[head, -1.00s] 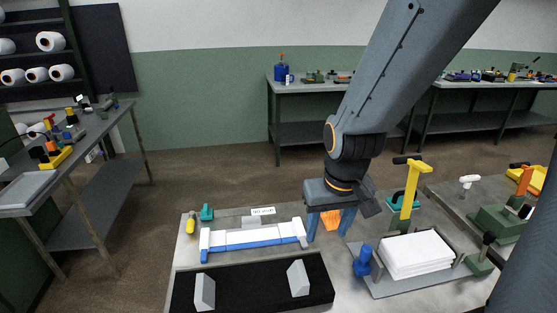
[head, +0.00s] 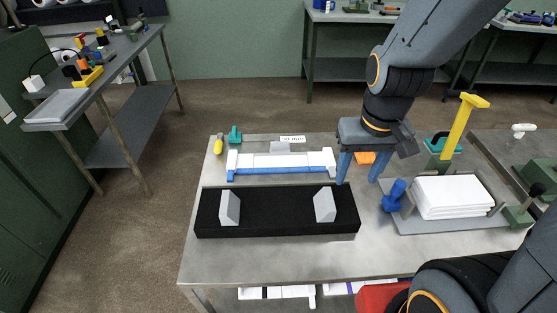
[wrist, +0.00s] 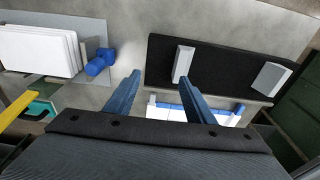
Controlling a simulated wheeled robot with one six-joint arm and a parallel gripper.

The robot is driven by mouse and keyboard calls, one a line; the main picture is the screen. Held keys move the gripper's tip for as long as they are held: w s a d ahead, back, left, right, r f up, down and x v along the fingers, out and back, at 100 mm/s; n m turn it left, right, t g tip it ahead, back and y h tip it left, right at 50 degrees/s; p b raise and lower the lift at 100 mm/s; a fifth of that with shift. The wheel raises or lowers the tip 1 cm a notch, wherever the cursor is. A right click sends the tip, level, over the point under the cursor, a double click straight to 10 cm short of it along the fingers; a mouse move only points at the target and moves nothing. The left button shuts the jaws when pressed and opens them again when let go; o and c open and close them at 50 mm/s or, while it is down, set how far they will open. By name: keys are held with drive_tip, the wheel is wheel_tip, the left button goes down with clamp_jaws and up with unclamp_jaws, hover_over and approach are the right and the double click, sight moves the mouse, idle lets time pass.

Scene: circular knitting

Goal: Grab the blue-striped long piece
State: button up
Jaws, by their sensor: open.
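The long white piece with a blue stripe (head: 282,170) lies left to right on the table, behind the black mat. Its stripe runs along the near side, and raised white blocks stand at its ends. It also shows in the wrist view (wrist: 217,112), partly hidden by my fingers and gripper body. My gripper (head: 360,168) is open and points down just right of the piece's right end. In the wrist view my two fingers (wrist: 157,78) are apart with nothing held between them. I cannot tell how far above the table the fingertips are.
The black mat (head: 276,222) bears two grey wedge blocks. Right of my gripper are a blue knob (head: 394,195) and a white stack (head: 452,197) on a grey plate. An orange item (head: 366,158) sits behind my fingers. The table's front strip (head: 270,262) is clear.

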idle(0.3)
drive_tip(key=shift+o, duration=1.3)
drive_tip(key=o, duration=0.4)
drive_tip(key=shift+w+a, duration=0.1)
drive_tip(key=shift+w, duration=0.25)
drive_tip(key=o, duration=0.6)
drive_tip(key=w+m, duration=0.1)
drive_tip(key=w, duration=0.1)
drive_tip(key=w+a+m, duration=0.1)
drive_tip(key=m, duration=0.1)
drive_tip(key=shift+w+a+f+y+p, duration=0.15)
drive_tip(key=shift+w+y+p, duration=0.15)
drive_tip(key=shift+w, duration=0.1)
drive_tip(key=shift+o, duration=0.2)
drive_tip(key=m+g+y+p, duration=0.1)
drive_tip(key=m+y+p, duration=0.25)
drive_tip(key=m, duration=1.15)
approach(277, 159)
drive_tip(key=shift+p+x, duration=1.25)
drive_tip(key=shift+x, duration=2.2)
